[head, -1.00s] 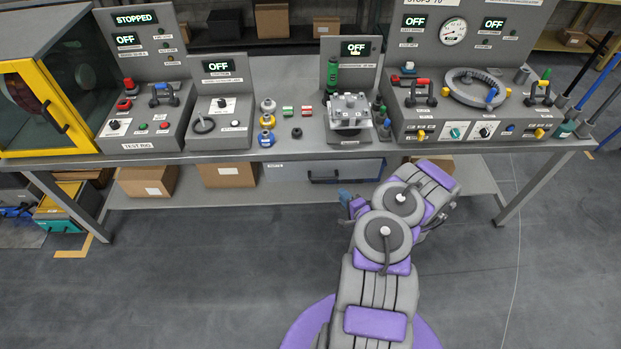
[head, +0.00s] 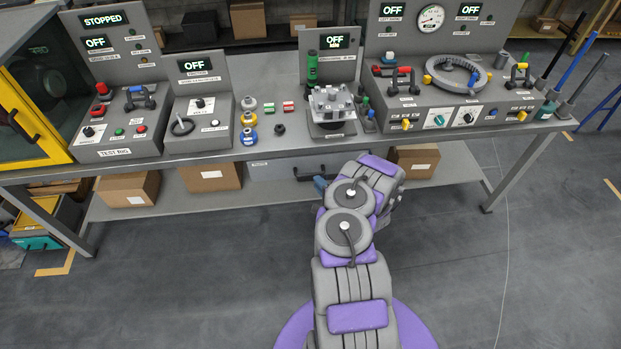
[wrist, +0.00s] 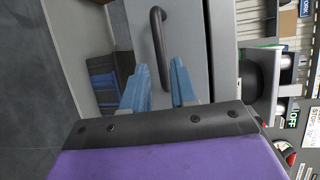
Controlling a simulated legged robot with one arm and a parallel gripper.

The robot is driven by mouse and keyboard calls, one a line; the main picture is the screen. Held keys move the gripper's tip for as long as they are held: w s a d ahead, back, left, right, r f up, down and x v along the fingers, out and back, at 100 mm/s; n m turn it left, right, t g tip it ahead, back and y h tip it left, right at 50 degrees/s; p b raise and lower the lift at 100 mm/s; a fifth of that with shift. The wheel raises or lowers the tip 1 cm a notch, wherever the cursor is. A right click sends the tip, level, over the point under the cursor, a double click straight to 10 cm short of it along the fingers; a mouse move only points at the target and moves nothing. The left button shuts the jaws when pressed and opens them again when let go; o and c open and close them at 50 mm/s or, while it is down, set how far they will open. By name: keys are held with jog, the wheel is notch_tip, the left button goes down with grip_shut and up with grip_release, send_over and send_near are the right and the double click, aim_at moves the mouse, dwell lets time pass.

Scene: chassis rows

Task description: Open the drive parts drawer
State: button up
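The drawer (head: 268,172) is a grey front under the bench top, with a small label at its upper left. In the head view my arm hides its right part. Its dark bar handle (wrist: 157,38) shows in the wrist view, standing out from the grey drawer front (wrist: 185,35). The drawer looks shut. My gripper (wrist: 161,66) is open, with its two blue fingers apart. The handle's lower end shows in the gap between the fingers; I cannot tell whether they reach around it. In the head view my gripper (head: 321,184) is mostly hidden by my arm.
The bench (head: 225,160) carries control panels and a metal fixture (head: 332,106). Cardboard boxes (head: 210,177) stand on the lower shelf on the drawer's left, another (head: 415,160) on its right. A bench leg (head: 503,190) stands at right. The floor in front is clear.

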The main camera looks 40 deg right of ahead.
aim_at(310, 175)
jog(key=shift+b+x, duration=0.95)
jog(key=shift+x, duration=2.55)
jog(key=shift+c, duration=0.2)
jog(key=shift+s, duration=0.1)
grip_shut()
jog(key=shift+f, duration=0.1)
